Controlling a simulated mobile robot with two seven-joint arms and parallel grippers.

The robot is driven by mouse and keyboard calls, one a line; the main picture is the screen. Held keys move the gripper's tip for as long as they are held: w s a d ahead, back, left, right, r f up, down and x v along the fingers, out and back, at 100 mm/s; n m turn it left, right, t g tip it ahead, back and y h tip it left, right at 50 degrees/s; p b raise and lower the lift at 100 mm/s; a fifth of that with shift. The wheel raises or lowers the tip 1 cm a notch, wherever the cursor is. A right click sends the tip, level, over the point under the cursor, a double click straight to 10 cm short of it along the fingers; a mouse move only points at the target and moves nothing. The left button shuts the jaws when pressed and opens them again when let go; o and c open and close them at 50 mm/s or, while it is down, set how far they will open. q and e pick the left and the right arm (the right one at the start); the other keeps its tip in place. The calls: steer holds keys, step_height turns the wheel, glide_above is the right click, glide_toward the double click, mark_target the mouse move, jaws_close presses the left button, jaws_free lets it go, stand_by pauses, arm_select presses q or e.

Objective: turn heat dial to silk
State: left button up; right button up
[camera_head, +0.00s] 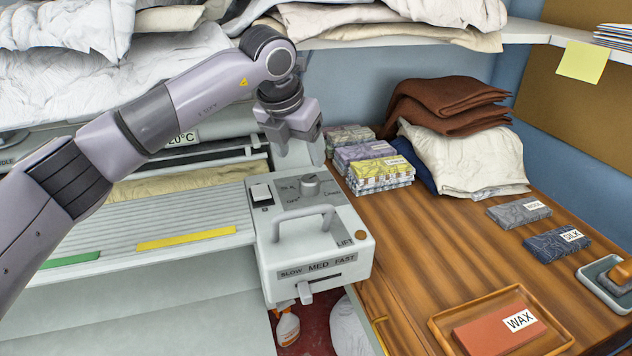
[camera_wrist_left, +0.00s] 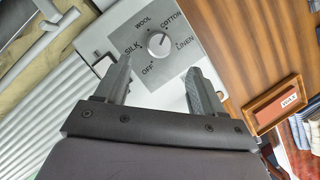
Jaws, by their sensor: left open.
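The heat dial (camera_head: 310,184) is a small grey round knob on top of the ironer's light control box (camera_head: 265,240). In the left wrist view the dial (camera_wrist_left: 158,43) sits among the labels OFF, SILK, WOOL, COTTON and LINEN. A small light mark on the knob seems to face the COTTON side, but it is too small to be sure. My left gripper (camera_head: 300,155) is over the back of the box, behind and above the dial. In the wrist view its two fingers (camera_wrist_left: 157,70) are spread and empty, with the dial beyond their tips, roughly centred between them.
A rocker switch (camera_head: 261,193) and a raised handle (camera_head: 303,222) flank the dial. A speed lever (camera_head: 306,292) is on the box front. Folded cloth stacks (camera_head: 375,165) stand behind right.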

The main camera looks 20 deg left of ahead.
mark_target(309, 179)
arm_select(q)
steer(key=shift+x, duration=4.2)
steer(key=c, duration=1.1)
